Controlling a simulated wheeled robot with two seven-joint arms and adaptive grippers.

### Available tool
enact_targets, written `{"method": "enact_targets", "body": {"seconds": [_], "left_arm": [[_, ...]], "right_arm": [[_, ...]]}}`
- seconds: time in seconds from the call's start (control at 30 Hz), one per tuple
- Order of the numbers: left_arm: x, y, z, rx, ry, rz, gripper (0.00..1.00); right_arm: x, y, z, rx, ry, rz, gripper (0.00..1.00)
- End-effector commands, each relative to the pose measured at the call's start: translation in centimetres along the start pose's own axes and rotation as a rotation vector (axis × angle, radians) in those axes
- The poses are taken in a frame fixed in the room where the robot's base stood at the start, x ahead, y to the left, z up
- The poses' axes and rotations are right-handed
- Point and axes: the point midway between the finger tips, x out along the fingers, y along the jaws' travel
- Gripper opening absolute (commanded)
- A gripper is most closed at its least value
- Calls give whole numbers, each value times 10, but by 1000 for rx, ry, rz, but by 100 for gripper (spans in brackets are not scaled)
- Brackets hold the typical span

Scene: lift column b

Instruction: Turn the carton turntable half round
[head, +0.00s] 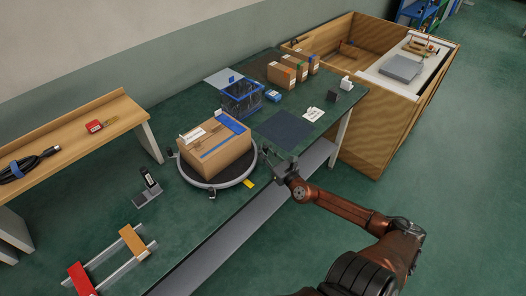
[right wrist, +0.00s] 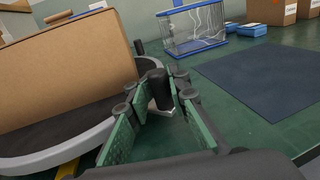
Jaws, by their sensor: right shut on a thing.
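A brown carton (head: 213,160) with blue tape, a white label and a blue label sits on the round turntable (head: 233,183). The turntable has a dark top, a pale grey rim and dark upright pegs at its edge. My right gripper (head: 267,154) is at the turntable's right side, low by the bench. In the right wrist view its green-padded fingers (right wrist: 163,92) are closed around a black upright peg (right wrist: 159,78) at the rim. The carton (right wrist: 65,70) stands to the left there. My left gripper is not in view.
A yellow mark (head: 249,184) is on the bench near the rim. A black-topped device (head: 149,180) stands to the left.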

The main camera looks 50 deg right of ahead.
Motion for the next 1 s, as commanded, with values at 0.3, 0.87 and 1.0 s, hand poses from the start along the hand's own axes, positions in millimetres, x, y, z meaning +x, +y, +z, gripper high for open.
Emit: {"method": "enact_targets", "body": {"seconds": [0.3,0.87,1.0], "left_arm": [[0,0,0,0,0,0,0],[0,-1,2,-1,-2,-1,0],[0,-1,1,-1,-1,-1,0]], "right_arm": [[0,-7,0,-3,-2,-15,16],[0,1,0,-1,0,-1,33],[-16,1,-2,-1,1,-1,33]]}}
